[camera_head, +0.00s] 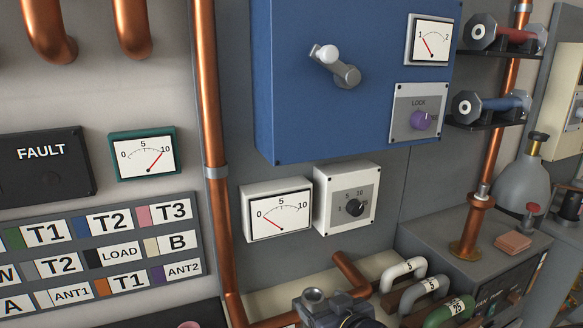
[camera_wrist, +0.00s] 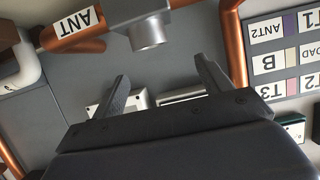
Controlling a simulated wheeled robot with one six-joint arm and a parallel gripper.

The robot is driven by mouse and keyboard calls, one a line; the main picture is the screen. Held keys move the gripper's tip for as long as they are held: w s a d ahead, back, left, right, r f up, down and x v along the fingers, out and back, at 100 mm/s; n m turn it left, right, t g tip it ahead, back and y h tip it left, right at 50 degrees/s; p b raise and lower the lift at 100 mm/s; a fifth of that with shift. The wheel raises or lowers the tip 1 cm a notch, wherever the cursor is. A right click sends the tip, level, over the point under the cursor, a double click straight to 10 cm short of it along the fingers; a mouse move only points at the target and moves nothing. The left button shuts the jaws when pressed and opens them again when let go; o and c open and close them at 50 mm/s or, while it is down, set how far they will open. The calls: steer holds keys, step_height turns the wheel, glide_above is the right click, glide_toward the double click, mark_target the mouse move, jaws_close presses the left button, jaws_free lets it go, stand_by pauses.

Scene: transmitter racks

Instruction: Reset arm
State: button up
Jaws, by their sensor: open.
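My gripper (camera_wrist: 161,68) shows in the wrist view with its two dark fingers apart and nothing between them. Beyond the fingers is the grey panel wall. White box edges (camera_wrist: 180,96) show behind and between the fingers, partly hidden by my gripper. A grey metal cylinder (camera_wrist: 148,32) and a copper pipe labelled ANT (camera_wrist: 75,30) are above the fingertips in that view, apart from them. I cannot make out my gripper for certain in the head view.
A blue cabinet (camera_head: 290,100) with a lever (camera_head: 337,66) juts from the wall. Copper pipes (camera_head: 208,90), a 0-10 meter (camera_head: 277,210), a knob box (camera_head: 347,196) and label plates (camera_head: 100,250) surround it. Numbered pipe bends (camera_head: 403,268) and a grey cylinder (camera_head: 523,185) crowd the lower right.

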steer(key=x, duration=0.6)
steer(key=d+x, duration=0.1)
steer(key=x, duration=0.1)
steer(key=shift+w+a+f+b, duration=0.1)
steer(key=shift+w+a+b, duration=0.05)
steer(key=shift+w+b, duration=0.35)
step_height(320, 180, up, 5)
steer(key=shift+w+r+p, duration=0.1)
steer(key=shift+w+p, duration=0.1)
steer(key=shift+p, duration=0.9)
